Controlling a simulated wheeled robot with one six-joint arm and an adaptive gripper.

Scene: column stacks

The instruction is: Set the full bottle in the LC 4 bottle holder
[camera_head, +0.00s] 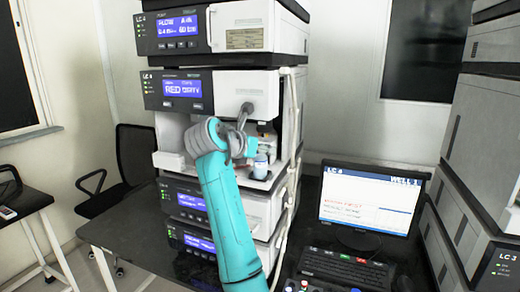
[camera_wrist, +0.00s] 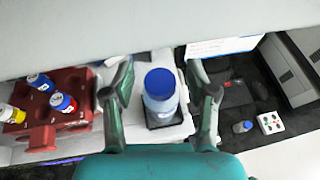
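A clear bottle with a blue cap (camera_wrist: 160,88) stands upright in a small black square holder (camera_wrist: 166,121) in the wrist view. The bottle also shows in the head view (camera_head: 261,165), in the open bay of the instrument stack. My gripper (camera_wrist: 159,78) is open, with one finger on each side of the bottle and a visible gap to each. In the head view my gripper (camera_head: 246,142) is at the bay, partly hidden by my arm. How deep the bottle sits in the holder is hard to tell.
A red rack (camera_wrist: 42,138) with blue- and yellow-capped vials stands left of the bottle. The instrument stack (camera_head: 245,82) rises above the bay, with tubing at its right. A monitor (camera_head: 367,203) and keyboard (camera_head: 345,267) stand on the dark desk to the right.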

